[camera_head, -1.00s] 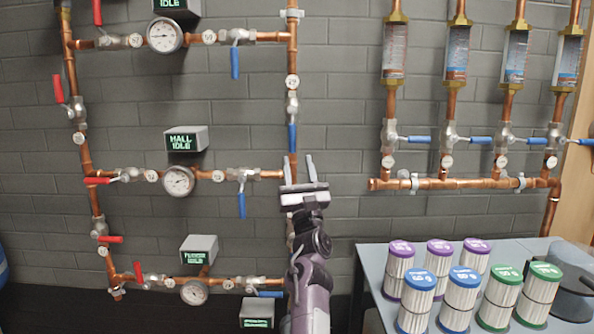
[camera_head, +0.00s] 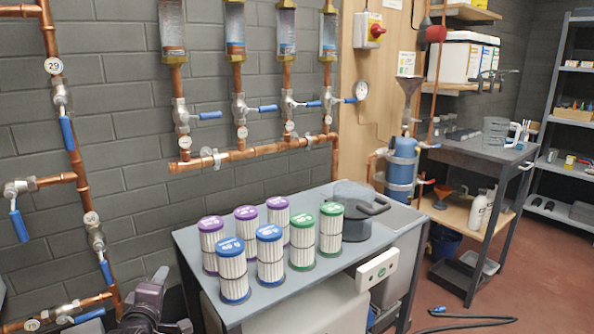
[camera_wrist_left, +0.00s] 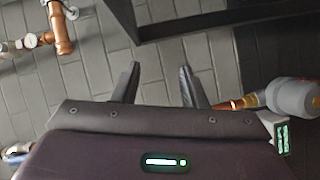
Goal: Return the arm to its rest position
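My left arm (camera_head: 146,305) shows at the bottom left of the head view, low in front of the wall pipes and left of the table; its fingers cannot be made out there. In the left wrist view my left gripper (camera_wrist_left: 159,72) has its two dark fingers spread apart. Nothing is between them. Beyond them are the grey brick wall and a dark frame bar. My right gripper and right arm are in neither view.
Copper pipes with blue-handled valves (camera_head: 67,132) run along the left wall. A workbench (camera_head: 470,152) stands at the right. Red floor (camera_head: 450,305) is largely open.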

